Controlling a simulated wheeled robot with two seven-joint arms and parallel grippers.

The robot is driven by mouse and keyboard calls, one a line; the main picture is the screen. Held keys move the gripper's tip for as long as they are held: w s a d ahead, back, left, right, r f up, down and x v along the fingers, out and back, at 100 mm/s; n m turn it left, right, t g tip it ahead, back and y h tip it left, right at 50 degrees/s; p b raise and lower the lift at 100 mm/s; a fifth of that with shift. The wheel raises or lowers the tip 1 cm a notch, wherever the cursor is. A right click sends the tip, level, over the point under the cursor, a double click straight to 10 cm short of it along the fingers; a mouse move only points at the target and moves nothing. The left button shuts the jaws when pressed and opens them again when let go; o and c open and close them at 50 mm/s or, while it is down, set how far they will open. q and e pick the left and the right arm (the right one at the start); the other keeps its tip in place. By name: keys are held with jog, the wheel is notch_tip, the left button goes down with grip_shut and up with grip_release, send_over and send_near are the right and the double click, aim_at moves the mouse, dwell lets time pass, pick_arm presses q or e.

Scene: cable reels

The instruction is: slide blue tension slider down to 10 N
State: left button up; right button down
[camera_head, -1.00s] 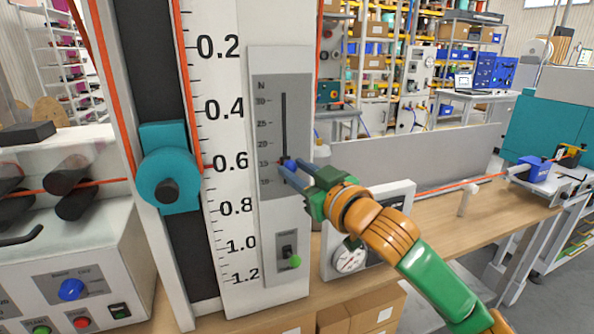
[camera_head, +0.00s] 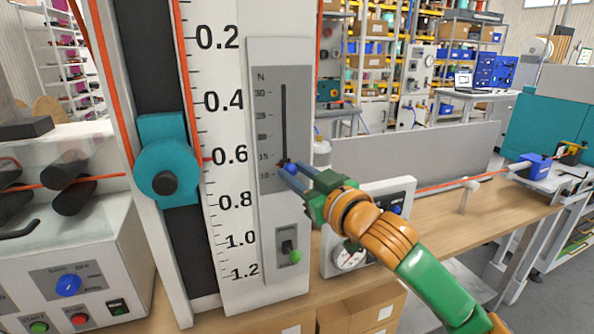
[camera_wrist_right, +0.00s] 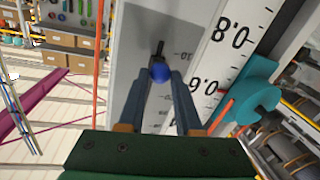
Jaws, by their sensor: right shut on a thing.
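The blue tension slider (camera_head: 289,167) sits low in its vertical slot on the grey scale panel (camera_head: 268,132), which is marked in N from 30 at the top to 10 at the bottom. The slider stands between the 15 and 10 marks. My right gripper (camera_head: 286,167) is shut on the slider's knob and partly hides it. In the right wrist view the blue knob (camera_wrist_right: 160,73) shows between the tips of the two fingers, close to the 10 mark. My left gripper is not in view.
A teal roller block (camera_head: 165,175) stands left of the tall 0.2 to 1.2 scale. A white gauge box (camera_head: 400,195) stands on the bench behind my right arm.

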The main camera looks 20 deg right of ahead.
notch_tip(320, 180, down, 2)
jog(key=shift+f+b, duration=0.25)
jog(key=shift+b, duration=0.1)
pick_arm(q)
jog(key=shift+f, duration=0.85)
pick_arm(e)
jog(key=c, duration=0.6)
grip_release()
jog(key=shift+w, duration=0.1)
pick_arm(q)
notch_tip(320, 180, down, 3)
jog(key=b, duration=0.2)
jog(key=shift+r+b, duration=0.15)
jog(key=shift+b, duration=0.2)
pick_arm(e)
jog(key=v, duration=0.7)
